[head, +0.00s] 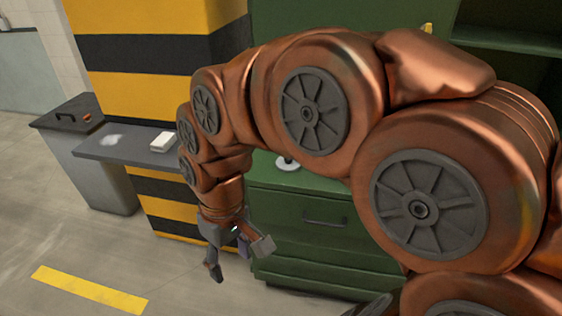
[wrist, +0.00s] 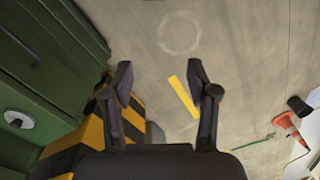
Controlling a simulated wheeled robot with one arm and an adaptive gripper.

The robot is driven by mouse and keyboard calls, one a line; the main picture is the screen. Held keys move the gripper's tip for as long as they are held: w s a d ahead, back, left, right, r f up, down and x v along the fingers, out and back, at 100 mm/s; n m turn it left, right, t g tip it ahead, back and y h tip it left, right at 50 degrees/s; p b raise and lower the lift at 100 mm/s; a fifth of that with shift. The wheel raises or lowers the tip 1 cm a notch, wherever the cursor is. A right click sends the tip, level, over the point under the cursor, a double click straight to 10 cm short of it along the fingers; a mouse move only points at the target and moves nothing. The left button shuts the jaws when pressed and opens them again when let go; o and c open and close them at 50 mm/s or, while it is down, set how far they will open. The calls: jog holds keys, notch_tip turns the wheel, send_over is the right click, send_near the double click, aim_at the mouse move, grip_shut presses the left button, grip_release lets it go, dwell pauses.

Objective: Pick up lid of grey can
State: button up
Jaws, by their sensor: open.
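The grey can (head: 104,168) stands on the floor at the left in the head view, beside the striped pillar. Its dark lid (head: 70,114) lies on top and has a handle and a small red spot. My gripper (head: 238,258) hangs low in front of the green cabinet, well to the right of the can and apart from it. In the wrist view my gripper (wrist: 159,76) has its two fingers spread, with only floor between them. I cannot make out the lid in the wrist view.
A green cabinet (head: 305,255) stands behind my arm. An orange cone (wrist: 290,122) shows in the wrist view.

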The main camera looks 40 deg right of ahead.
jog(key=w+d+r+n+t+y+b, duration=0.1)
jog(key=w+d, duration=0.1)
jog(key=w, duration=0.5)
jog(key=w+d+t, duration=0.1)
jog(key=w+d, duration=0.2)
jog(key=w, duration=0.4)
jog(key=m+t+h+b, duration=0.2)
jog(key=m+t+b, duration=0.1)
jog(key=b, duration=0.1)
send_over(288, 161)
jog(key=s, duration=0.3)
jog(key=f, duration=0.9)
jog(key=shift+w+d+f, duration=0.1)
jog(key=shift+d, duration=0.3)
jog(key=shift+d+f+p, duration=0.15)
jog(key=shift+f+p, duration=0.1)
jog(key=shift+p, duration=0.05)
jog(key=shift+w+p+x, duration=0.15)
jog(key=shift+p+x, duration=0.45)
jog(key=shift+x, duration=1.25)
jog(key=shift+w+p+x, duration=0.15)
jog(key=shift+p+x, duration=0.4)
jog(key=shift+x, duration=1.3)
jog(key=shift+r, duration=0.15)
grip_shut()
